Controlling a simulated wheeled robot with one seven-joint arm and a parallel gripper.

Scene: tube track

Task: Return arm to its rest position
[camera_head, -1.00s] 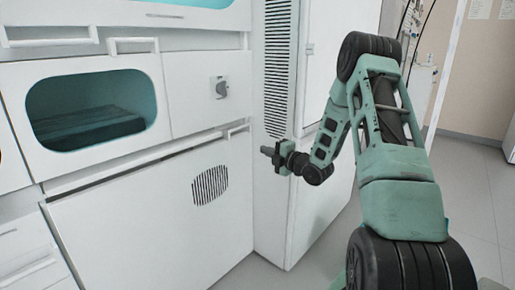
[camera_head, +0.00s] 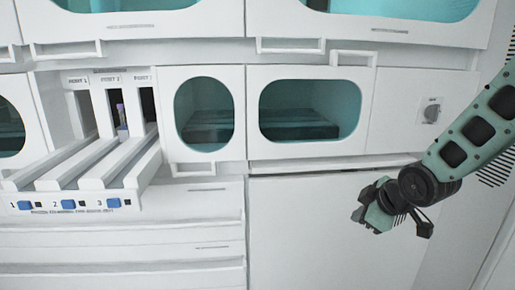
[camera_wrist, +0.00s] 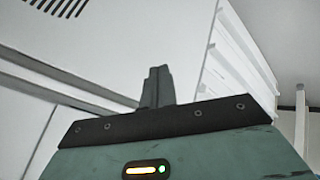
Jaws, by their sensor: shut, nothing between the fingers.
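My gripper (camera_head: 380,208) shows at the right of the head view, in front of the lower white panel of the machine. My green and black arm comes in from the right edge, slanting down to it. In the wrist view the two grey fingers of my gripper (camera_wrist: 157,82) are together, with nothing between them. The gripper appears clear of the machine's face. The upper part of my arm is outside the head view.
The white machine (camera_head: 310,225) fills the view, with teal-tinted windows and protruding handles. At left, a rack of numbered lanes (camera_head: 92,160) juts out under labelled ports. A purple-topped tube (camera_head: 121,115) stands in one lane. A knob (camera_head: 432,111) is at right.

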